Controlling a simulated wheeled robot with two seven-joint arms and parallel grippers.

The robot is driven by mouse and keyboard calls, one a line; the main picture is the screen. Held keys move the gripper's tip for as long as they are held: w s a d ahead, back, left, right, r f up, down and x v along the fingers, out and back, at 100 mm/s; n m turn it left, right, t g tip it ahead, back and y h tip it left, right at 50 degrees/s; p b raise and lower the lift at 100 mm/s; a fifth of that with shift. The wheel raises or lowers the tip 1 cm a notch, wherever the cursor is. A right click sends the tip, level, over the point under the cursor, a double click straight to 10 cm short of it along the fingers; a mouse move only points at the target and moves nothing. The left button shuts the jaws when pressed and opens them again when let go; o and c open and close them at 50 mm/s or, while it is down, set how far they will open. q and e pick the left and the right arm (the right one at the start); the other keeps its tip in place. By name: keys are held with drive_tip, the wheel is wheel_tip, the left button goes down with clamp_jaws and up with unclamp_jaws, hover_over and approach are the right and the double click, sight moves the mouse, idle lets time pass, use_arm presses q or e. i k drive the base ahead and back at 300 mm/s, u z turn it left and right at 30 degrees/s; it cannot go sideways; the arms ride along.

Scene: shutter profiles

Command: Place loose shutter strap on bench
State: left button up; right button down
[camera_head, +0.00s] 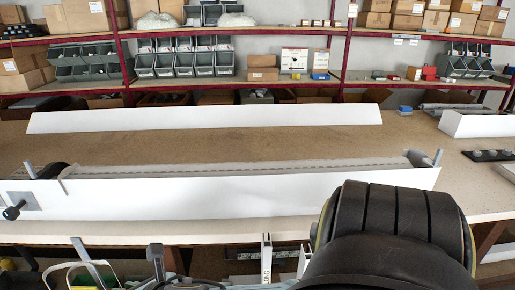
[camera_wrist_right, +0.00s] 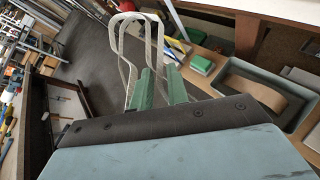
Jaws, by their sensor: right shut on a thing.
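My right gripper (camera_wrist_right: 160,75), with two pale green fingers, is shut on the loose shutter strap (camera_wrist_right: 113,38) in the right wrist view. The strap is a pale, whitish band that stands up in a loop beyond the fingertips, over the floor. The bench (camera_head: 250,148) spans the head view with a brown top. A long white shutter box (camera_head: 230,197) lies along its front, with a grey roller shaft (camera_head: 240,170) just behind it. My right arm's black link covers the lower right of the head view. My left gripper is not in view.
A long white panel (camera_head: 200,119) lies at the back of the bench. Brown bench top shows between it and the shaft. A shorter white profile (camera_head: 480,124) and a dark tray with round parts (camera_head: 488,155) sit at the right. Shelves with grey bins (camera_head: 185,65) stand behind.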

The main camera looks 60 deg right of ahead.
sight(453, 185)
drive_tip(key=u, duration=0.2)
drive_tip(key=k, duration=1.7)
drive_tip(key=z, duration=2.4)
drive_tip(key=i, duration=1.7)
